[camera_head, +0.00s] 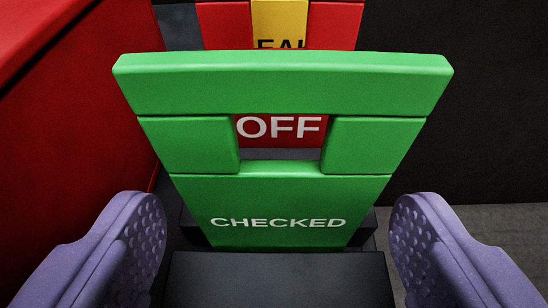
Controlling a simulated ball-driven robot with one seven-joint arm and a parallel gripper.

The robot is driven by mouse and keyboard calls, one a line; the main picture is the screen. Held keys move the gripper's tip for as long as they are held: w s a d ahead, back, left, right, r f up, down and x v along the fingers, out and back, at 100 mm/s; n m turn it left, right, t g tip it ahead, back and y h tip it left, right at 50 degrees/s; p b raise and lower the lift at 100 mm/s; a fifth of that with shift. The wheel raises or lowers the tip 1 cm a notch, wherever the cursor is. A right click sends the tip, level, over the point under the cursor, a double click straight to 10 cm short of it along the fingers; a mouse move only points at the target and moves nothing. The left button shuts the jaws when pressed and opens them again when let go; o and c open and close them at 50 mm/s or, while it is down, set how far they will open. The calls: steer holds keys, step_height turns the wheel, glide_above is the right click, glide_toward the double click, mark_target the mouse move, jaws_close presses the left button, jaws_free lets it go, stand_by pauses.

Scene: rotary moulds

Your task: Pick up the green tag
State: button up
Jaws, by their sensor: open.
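The green tag (283,197) stands upright in the middle of the camera view. It has a wide top bar, a window cut through it, and the white word "CHECKED" on its lower part. My gripper (277,235) is open, with one purple dimpled finger on each side of the tag's lower part. Both fingers are apart from the tag, with a gap on each side. The tag's bottom edge meets a dark block (280,280), which hides how it is seated.
Through the window shows a red label (281,130) reading "OFF". Behind stands a red tag (334,25) with a yellow middle (279,20), its lettering partly hidden. A red wall (65,110) rises at left, a dark panel (480,100) at right.

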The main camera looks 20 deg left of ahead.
steer(key=c, duration=1.1)
